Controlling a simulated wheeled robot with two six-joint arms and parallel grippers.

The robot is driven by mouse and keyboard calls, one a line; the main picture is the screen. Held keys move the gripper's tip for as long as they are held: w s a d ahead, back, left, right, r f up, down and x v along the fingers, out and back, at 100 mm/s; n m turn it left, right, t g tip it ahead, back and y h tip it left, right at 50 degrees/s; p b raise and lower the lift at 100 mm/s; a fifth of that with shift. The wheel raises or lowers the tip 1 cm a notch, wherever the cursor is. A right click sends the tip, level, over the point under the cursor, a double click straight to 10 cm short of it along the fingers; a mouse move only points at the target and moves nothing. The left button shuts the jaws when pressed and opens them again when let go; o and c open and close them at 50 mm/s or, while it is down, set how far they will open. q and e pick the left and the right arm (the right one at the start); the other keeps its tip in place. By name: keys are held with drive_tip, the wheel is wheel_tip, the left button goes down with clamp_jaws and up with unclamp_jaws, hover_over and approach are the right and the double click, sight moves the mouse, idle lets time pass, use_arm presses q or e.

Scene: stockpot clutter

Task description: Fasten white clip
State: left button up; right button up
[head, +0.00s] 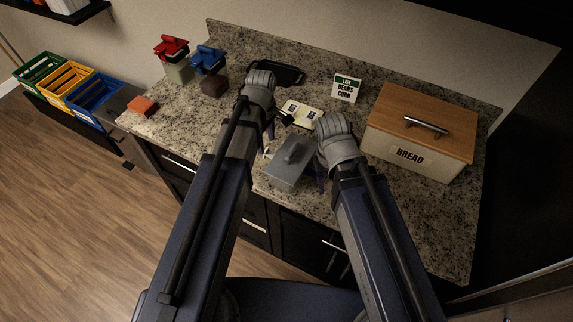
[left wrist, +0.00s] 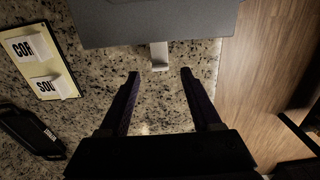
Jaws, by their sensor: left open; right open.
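A white clip (left wrist: 159,56) sticks out from the edge of a grey lidded box (left wrist: 150,22) in the left wrist view.
A yellow card with labels (head: 301,113) lies behind the box, with a black tray (head: 275,73) further back. A sign (head: 346,88) and a bread box (head: 422,130) stand to the right. Red-lidded (head: 173,60) and blue-lidded (head: 208,64) containers stand at left, near an orange block (head: 141,105).

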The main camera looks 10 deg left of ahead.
use_arm(q)
drive_tip(key=a, duration=0.1)
drive_tip(key=w+a+r+p, duration=0.1)
drive_tip(key=a, duration=0.2)
drive_tip(key=shift+w+r, duration=0.3)
use_arm(e)
drive_tip(key=shift+r, duration=0.85)
use_arm(q)
clamp_jaws()
use_arm(e)
drive_tip(key=shift+f, duration=0.1)
idle(0.5)
use_arm(q)
drive_tip(key=shift+s+d+f+b, duration=0.1)
drive_tip(key=shift+d+f+b, duration=0.1)
drive_tip(key=shift+f+b, duration=0.5)
drive_tip(key=shift+s+d+f+b, duration=0.1)
drive_tip(key=shift+d+f+b, duration=0.05)
drive_tip(key=shift+f+b, duration=0.55)
use_arm(e)
drive_tip(key=shift+f, duration=1.4)
use_arm(q)
drive_tip(key=shift+s+d, duration=0.1)
drive_tip(key=shift+d, duration=0.2)
